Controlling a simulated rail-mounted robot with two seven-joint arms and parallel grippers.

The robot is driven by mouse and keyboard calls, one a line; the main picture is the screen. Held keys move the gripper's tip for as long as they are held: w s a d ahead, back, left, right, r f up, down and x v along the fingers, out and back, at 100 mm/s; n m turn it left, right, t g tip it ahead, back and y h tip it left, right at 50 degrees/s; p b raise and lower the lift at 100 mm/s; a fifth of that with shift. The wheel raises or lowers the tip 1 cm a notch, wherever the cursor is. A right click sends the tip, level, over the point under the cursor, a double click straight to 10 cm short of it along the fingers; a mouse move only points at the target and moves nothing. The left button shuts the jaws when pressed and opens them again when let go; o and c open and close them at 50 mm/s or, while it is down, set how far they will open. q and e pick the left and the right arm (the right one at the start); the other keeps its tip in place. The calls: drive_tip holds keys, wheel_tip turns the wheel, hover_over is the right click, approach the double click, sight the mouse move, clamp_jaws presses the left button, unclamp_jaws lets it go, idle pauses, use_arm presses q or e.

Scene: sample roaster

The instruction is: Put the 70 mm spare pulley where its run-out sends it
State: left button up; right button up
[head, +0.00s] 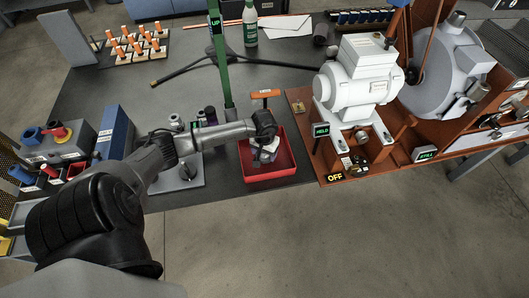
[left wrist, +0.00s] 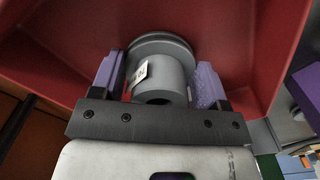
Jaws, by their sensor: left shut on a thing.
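A grey metal pulley (left wrist: 160,70) with a hub, a flange and a small white tag shows in the left wrist view. The tag's writing is too small to read for certain. My left gripper (head: 265,146) is shut on its hub, one purple finger on each side. In the head view the gripper points down into a red bin (head: 269,178) at the table's front edge. The bin's red walls (left wrist: 60,50) surround the pulley in the left wrist view. I cannot tell whether the pulley touches the bin floor. My right gripper is not in view.
A green post (head: 222,70) with an "UP" sign stands behind the bin. An orange-topped handle (head: 265,94) rises at the bin's back. A white motor (head: 358,75) on a brown base stands right of the bin. A grey plate with small parts (head: 186,172) lies left of it.

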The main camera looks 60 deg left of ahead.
use_arm(q)
drive_tip(key=shift+f, duration=0.15)
drive_tip(key=o, duration=1.2)
